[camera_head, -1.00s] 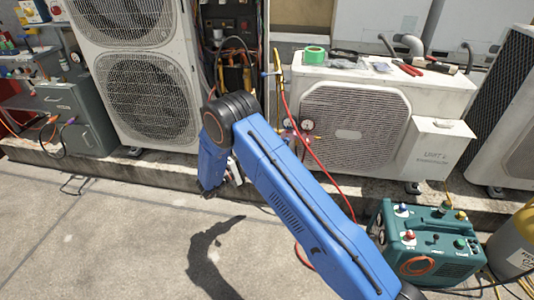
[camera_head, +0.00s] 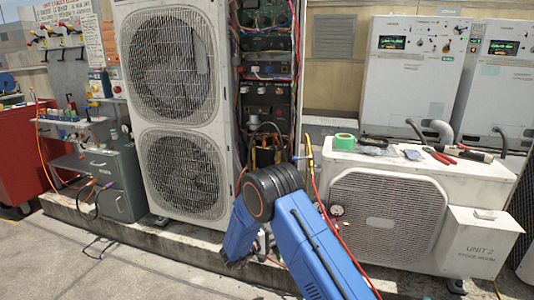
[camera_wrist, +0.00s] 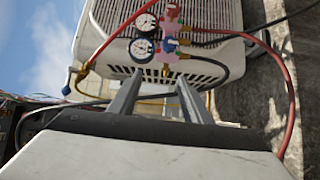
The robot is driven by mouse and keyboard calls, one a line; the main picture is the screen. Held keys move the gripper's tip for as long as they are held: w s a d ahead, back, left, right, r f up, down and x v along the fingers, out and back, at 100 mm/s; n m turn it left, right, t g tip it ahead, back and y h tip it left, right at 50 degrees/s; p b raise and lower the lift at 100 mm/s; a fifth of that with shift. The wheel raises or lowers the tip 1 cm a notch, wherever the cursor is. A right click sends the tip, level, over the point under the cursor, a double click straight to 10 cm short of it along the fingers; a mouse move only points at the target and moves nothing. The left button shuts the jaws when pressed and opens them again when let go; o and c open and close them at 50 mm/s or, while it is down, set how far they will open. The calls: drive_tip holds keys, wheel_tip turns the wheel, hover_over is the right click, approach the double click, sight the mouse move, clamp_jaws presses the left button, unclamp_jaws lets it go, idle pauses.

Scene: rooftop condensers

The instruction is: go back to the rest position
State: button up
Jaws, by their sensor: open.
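My gripper (camera_wrist: 157,85) shows in the wrist view with its two grey fingers apart and nothing between them. Beyond the fingertips is a gauge manifold (camera_wrist: 170,45) with two white dials, red and blue parts and hoses, at the slatted side of a white condenser unit (camera_wrist: 108,52). I cannot tell how far the fingers are from it. In the head view my blue arm is bent in front of the units, and the gripper is mostly hidden behind it.
The low white condenser (camera_head: 345,255) carries green tape (camera_head: 344,141) and several tools. A tall two-fan unit (camera_head: 124,100) stands beside an open electrical panel (camera_head: 268,95). A grey cabinet (camera_head: 122,190) and red cart (camera_head: 20,160) stand left. Bare concrete (camera_head: 60,265) lies at lower left.

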drive_tip(key=w+d+r+m+t+y, duration=0.1)
drive_tip(key=w+r+t+y, duration=0.2)
drive_tip(key=r, duration=0.6)
drive_tip(key=w+d+r+m+t+y, duration=0.1)
drive_tip(key=w+d+r+y, duration=0.15)
drive_tip(key=r+y, duration=0.45)
drive_tip(key=s+d+r+y, duration=0.1)
drive_tip(key=s+r+y, duration=0.2)
drive_tip(key=s+r, duration=0.3)
drive_tip(key=s+r+y, duration=0.3)
drive_tip(key=s+r, duration=0.1)
drive_tip(key=r, duration=0.5)
drive_tip(key=s+d+r+g+y, duration=0.1)
drive_tip(key=s+d+g, duration=0.15)
drive_tip(key=s, duration=0.85)
drive_tip(key=s+d+r+g+y, duration=0.1)
drive_tip(key=s+d+g, duration=0.15)
drive_tip(key=s, duration=0.75)
drive_tip(key=s+d+f+m+g+h, duration=0.1)
drive_tip(key=s+d+f, duration=0.1)
drive_tip(key=s, duration=0.7)
drive_tip(key=s+d+f+m+g+h, duration=0.1)
drive_tip(key=s+d+f+m+g, duration=0.1)
drive_tip(key=s+d, duration=0.3)
drive_tip(key=s+d+f+m+g, duration=0.1)
drive_tip(key=s+d+f, duration=0.2)
drive_tip(key=s, duration=1)
drive_tip(key=shift+d+h, duration=0.4)
drive_tip(key=shift+d, duration=0.2)
